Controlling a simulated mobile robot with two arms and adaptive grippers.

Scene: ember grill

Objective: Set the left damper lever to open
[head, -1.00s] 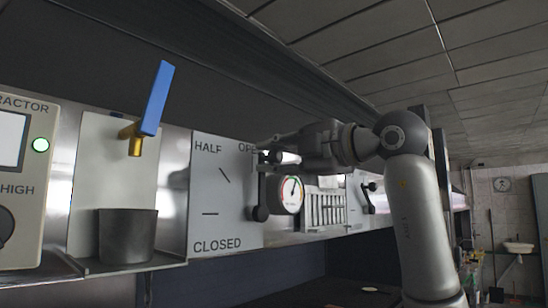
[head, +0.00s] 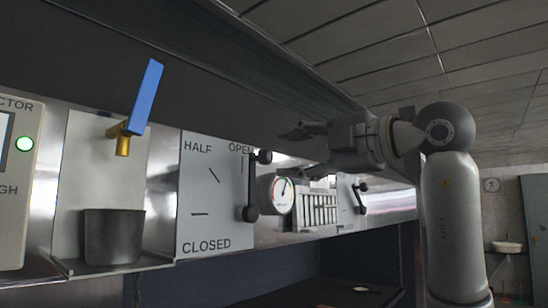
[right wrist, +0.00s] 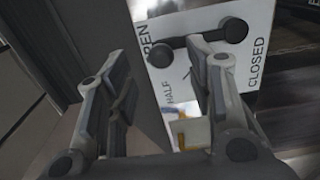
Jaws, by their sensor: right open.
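The left damper plate (head: 207,225) is white, with the words HALF, OPEN and CLOSED and short marks. Its dark lever (head: 251,186) stands upright at the plate's right edge, with its upper knob beside OPEN and its round lower end below. In the right wrist view the lever (right wrist: 198,40) shows whole, with one knob next to OPEN. My right gripper (head: 290,132) is open and empty, above and to the right of the upper knob, apart from it. Its spread fingers (right wrist: 165,80) frame part of the plate in the right wrist view. My left gripper is not in view.
A round gauge (head: 276,194) and a white slatted panel (head: 318,209) lie right of the lever. A second dark lever (head: 360,198) is farther right. A blue-handled tap (head: 147,97) over a dark cup (head: 113,236) is at left. The dark hood (head: 200,60) overhangs above.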

